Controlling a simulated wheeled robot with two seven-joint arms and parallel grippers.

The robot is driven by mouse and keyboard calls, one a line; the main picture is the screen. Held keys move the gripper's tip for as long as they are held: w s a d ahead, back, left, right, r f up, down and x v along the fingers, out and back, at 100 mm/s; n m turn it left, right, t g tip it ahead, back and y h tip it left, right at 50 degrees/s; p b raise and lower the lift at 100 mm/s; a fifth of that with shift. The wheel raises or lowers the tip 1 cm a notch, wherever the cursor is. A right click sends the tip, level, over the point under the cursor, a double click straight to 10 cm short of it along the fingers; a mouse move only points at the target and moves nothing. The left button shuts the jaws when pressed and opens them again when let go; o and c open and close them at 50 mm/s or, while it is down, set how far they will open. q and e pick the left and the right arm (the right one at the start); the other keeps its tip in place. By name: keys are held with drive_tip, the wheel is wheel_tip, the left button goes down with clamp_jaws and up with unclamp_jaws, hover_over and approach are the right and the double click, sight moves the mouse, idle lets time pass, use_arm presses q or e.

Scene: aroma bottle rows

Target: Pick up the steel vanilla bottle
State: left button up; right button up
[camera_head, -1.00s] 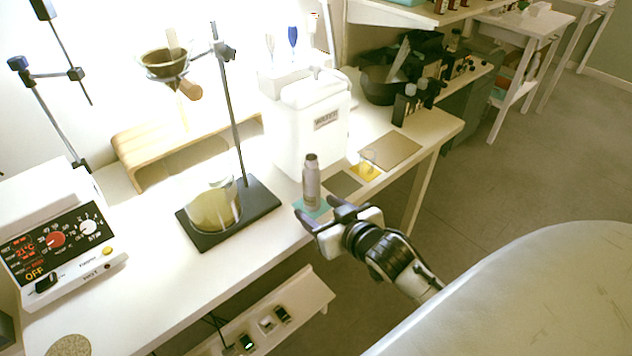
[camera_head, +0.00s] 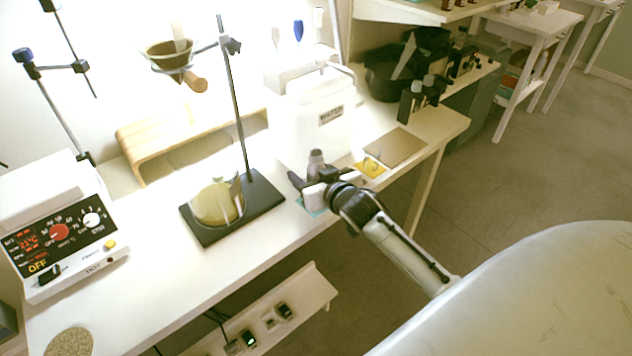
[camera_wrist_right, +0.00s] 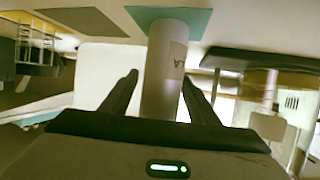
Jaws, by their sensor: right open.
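The steel vanilla bottle (camera_head: 317,161) stands upright on a teal square (camera_head: 313,209) near the table's front edge. In the head view its lower part is hidden by my right gripper (camera_head: 307,182). In the right wrist view the grey bottle (camera_wrist_right: 163,75), with a pale label, stands between the two dark fingers of my right gripper (camera_wrist_right: 159,79). The fingers are open, one on each side of the bottle. Whether either finger touches it I cannot tell. My left gripper is in neither view.
A dark stand base (camera_head: 260,195) with a yellow-filled flask (camera_head: 217,205) is to the left. A yellow square (camera_head: 370,168) and a tan square (camera_head: 396,147) lie to the right.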

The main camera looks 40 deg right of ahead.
drive_tip(key=c, duration=1.3)
drive_tip(key=shift+r, duration=0.1)
